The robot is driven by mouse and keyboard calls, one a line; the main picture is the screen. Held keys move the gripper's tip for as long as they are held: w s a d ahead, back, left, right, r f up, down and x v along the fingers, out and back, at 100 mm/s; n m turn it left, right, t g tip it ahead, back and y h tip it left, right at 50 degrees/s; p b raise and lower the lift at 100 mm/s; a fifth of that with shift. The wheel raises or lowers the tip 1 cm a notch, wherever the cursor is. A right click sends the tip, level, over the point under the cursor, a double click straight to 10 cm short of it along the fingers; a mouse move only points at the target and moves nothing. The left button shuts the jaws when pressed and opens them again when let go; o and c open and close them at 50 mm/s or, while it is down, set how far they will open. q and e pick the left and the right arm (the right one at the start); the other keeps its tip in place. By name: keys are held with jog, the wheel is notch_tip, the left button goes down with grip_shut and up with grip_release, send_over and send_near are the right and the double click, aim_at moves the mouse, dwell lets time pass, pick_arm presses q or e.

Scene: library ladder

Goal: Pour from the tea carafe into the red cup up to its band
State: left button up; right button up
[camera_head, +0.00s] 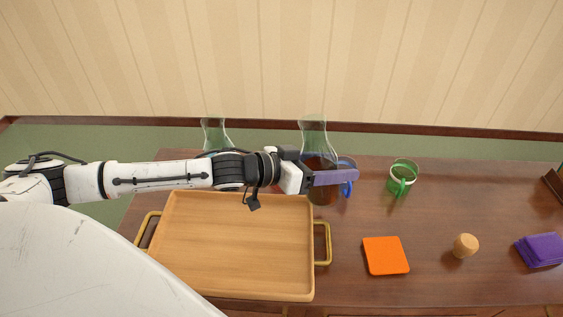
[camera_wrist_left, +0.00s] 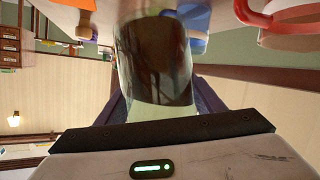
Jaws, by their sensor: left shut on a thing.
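The tea carafe (camera_head: 319,163), clear glass with dark liquid, stands about upright in the head view. My left gripper (camera_head: 335,177) is shut on it, its purple finger crossing in front of the glass. In the left wrist view the carafe (camera_wrist_left: 155,60) sits between both purple fingers. My right gripper is out of view.
A second glass carafe (camera_head: 215,132) is partly hidden behind my left arm. A blue cup (camera_head: 349,187) is just behind the finger; a green cup (camera_head: 403,178) stands further right.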

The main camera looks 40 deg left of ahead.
pick_arm(q)
jog(key=shift+r+n+h, duration=0.4)
jog(key=shift+n+h, duration=0.1)
jog(key=shift+n, duration=0.2)
jog(key=shift+n+t+h, duration=0.3)
jog(key=shift+n+h, duration=0.3)
jog(key=shift+n, duration=0.3)
jog(key=shift+d+n+t+h, duration=0.3)
jog(key=shift+d+n+h, duration=0.1)
jog(key=shift+n, duration=0.5)
jog(key=shift+s+d+f+n, duration=0.1)
jog(key=shift+d+f+n, duration=0.1)
jog(key=shift+n, duration=0.2)
jog(key=shift+d+f+n+t+h+b, duration=0.2)
jog(key=shift+f+n+t+h+b, duration=0.15)
jog(key=shift+n+b, duration=0.65)
jog(key=shift+s+d+r+n+t+h+b, duration=0.1)
jog(key=shift+n+t+h+b, duration=0.2)
jog(key=shift+n+b, duration=0.55)
jog(key=shift+a+r+n+t, duration=0.3)
jog(key=shift+r+n, duration=0.1)
jog(key=shift+r, duration=0.1)
jog(key=shift+a+r+n+t, duration=0.15)
jog(key=shift+a+r+n, duration=0.2)
jog(key=shift+r, duration=0.1)
dwell(2.3)
